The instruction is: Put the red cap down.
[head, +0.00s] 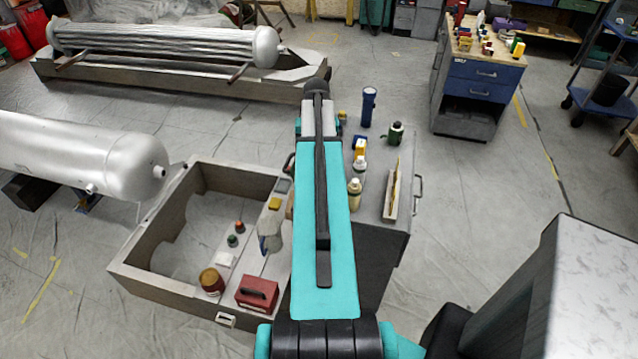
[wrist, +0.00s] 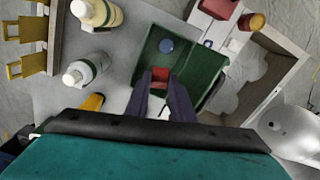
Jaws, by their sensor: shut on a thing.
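The red cap (wrist: 160,75) shows in the wrist view between the fingertips of my gripper (wrist: 160,80), which is shut on it. The cap is over a dark green tray (wrist: 150,62). A round blue piece (wrist: 166,46) lies in the tray, just beyond the fingertips. A dark red patch (wrist: 199,86) shows in the green beside the right finger. I cannot tell whether the cap touches the tray. In the head view my arm hides the gripper, the cap and the tray.
Two white bottles (wrist: 97,12) (wrist: 82,73) stand left of the tray. A red box (wrist: 218,8) and a jar (wrist: 250,21) are at upper right. In the head view, a blue flashlight (head: 368,107) and a green bottle (head: 395,134) stand on the grey top; an open crate (head: 150,235) is left.

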